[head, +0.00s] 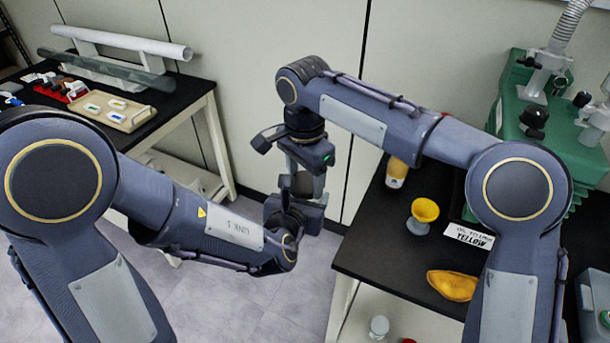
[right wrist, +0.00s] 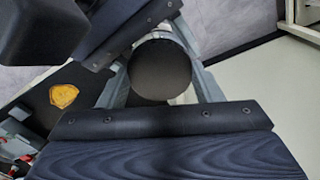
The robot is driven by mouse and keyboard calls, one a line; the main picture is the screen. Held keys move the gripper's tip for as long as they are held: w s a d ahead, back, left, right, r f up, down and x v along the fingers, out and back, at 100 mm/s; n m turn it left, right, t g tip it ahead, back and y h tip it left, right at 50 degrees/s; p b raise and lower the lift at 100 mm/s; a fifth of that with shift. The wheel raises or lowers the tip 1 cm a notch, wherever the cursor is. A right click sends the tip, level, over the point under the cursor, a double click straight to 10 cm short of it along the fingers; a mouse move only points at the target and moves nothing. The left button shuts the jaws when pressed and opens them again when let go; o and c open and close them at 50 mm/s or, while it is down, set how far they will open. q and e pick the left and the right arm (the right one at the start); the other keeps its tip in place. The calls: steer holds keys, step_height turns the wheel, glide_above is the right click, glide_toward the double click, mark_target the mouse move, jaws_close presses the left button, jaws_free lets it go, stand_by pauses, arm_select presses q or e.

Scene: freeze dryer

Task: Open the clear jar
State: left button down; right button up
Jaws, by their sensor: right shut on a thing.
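My right gripper (head: 306,178) points down in the middle of the head view, beyond the table edges. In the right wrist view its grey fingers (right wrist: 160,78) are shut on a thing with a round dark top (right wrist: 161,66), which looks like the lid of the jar. My left gripper (head: 294,212) comes in from the left, just below the right one, close to the held thing. Its fingers are too hidden to show whether they are open.
Another table on the left carries a beige tray (head: 140,118). Open floor (head: 235,305) lies between them.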

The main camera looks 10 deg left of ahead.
steer(key=n, duration=1.6)
steer(key=o, duration=1.1)
steer(key=shift+s+a, duration=0.1)
steer(key=shift+s, duration=0.1)
steer(key=shift+a+r, duration=0.1)
